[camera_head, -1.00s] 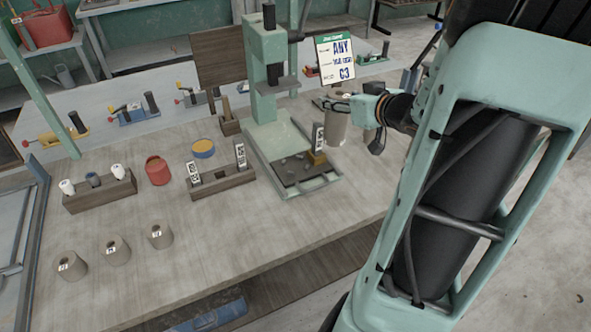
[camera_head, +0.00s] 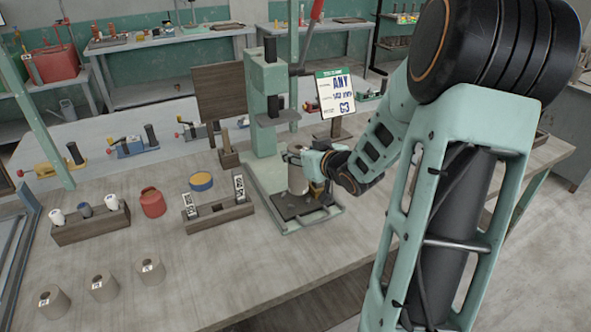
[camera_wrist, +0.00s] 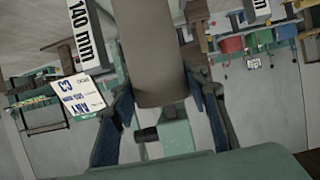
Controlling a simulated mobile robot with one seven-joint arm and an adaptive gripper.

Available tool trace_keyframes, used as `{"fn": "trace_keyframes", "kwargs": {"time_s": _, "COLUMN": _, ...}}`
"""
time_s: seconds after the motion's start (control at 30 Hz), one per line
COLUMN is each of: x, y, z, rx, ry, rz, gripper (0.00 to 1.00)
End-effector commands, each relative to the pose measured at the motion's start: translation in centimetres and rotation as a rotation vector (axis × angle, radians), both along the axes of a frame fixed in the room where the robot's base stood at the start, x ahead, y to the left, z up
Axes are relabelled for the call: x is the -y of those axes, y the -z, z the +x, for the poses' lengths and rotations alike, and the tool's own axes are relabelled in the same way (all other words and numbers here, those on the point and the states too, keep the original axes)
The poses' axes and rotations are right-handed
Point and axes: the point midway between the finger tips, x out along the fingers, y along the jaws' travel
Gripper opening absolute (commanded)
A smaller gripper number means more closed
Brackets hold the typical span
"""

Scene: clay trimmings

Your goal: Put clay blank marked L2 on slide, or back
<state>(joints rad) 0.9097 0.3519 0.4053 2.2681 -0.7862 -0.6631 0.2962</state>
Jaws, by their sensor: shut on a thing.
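My gripper (camera_head: 302,157) is shut on a grey-brown clay blank (camera_head: 297,178), a roughly upright cylinder. In the wrist view the blank (camera_wrist: 157,45) sits between my two fingers, and no mark shows on it. The blank is over the dark slide plate (camera_head: 292,211) at the foot of the green press (camera_head: 265,105). I cannot tell whether it touches the plate.
A card (camera_head: 337,95) reading "ANY" and "C3" is beside the press. A wooden rack (camera_head: 218,219) with tagged plates stands left of the slide.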

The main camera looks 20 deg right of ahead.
Motion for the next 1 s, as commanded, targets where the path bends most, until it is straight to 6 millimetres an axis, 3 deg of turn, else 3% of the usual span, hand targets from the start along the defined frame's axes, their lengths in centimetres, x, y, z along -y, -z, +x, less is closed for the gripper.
{"fn": "trace_keyframes", "kwargs": {"time_s": 0.37, "x": -0.7, "y": 3.9, "z": 0.8, "rx": 0.003, "ry": 0.000, "rz": 0.000, "gripper": 0.00}}
{"fn": "trace_keyframes", "kwargs": {"time_s": 0.8, "x": -0.6, "y": 4.5, "z": 0.8, "rx": 0.004, "ry": 0.001, "rz": -0.001, "gripper": 0.00}}
{"fn": "trace_keyframes", "kwargs": {"time_s": 0.83, "x": -0.6, "y": 4.6, "z": 0.7, "rx": 0.000, "ry": 0.001, "rz": 0.000, "gripper": 0.44}}
{"fn": "trace_keyframes", "kwargs": {"time_s": 1.0, "x": -0.6, "y": 4.5, "z": 0.7, "rx": 0.000, "ry": 0.001, "rz": 0.000, "gripper": 0.59}}
